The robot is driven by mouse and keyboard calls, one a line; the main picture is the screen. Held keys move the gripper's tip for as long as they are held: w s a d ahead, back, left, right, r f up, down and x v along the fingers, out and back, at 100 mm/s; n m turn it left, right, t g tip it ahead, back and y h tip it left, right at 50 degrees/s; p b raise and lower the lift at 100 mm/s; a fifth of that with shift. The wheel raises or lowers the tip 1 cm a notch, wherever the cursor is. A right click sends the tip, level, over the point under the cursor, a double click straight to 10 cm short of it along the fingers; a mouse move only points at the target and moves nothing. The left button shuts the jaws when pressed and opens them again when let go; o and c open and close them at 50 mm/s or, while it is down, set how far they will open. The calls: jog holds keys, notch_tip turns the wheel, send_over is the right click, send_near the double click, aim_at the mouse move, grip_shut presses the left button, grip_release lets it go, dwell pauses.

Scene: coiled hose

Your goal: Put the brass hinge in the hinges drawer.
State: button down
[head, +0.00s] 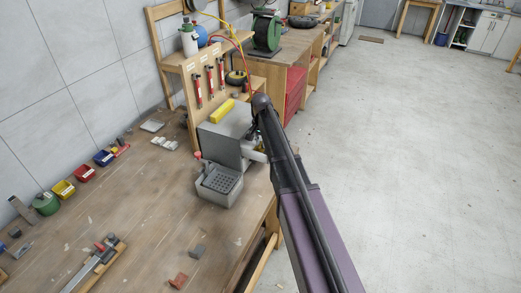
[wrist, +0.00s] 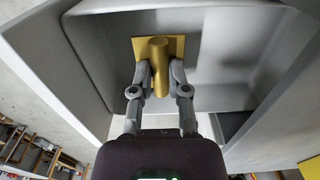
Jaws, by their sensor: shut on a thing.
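My gripper (wrist: 160,80) is shut on the brass hinge (wrist: 174,46), a gold plate with a round barrel between the fingertips. In the wrist view, the hinge is over or inside a grey open drawer (wrist: 235,20) with pale walls. I cannot tell whether the hinge touches its floor. No drawer label is readable. In the head view, a grey cabinet (head: 226,128) stands near the bench's right edge, and my arm reaches its right side. The arm and cabinet largely hide my gripper there, and the hinge cannot be made out.
A grey box with a perforated top (head: 220,181) stands in front of the cabinet. A yellow object (head: 222,111) lies on the cabinet. A tool board (head: 207,85) stands behind. Small coloured bins (head: 85,173) line the wall. The floor to the right is clear.

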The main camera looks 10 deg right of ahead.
jog(key=shift+f+b, duration=0.75)
jog(key=shift+f, duration=0.35)
jog(key=shift+f, duration=0.1)
jog(key=c, duration=0.6)
grip_release()
jog(key=shift+r, duration=0.2)
notch_tip(320, 180, up, 12)
jog(key=p, duration=1.2)
jog(key=s+n, duration=0.2)
jog(key=s, duration=0.7)
jog(key=s+n, duration=0.2)
jog(key=s, duration=0.8)
jog(key=s+n, duration=0.3)
jog(key=s, duration=0.7)
jog(key=shift+a, duration=0.1)
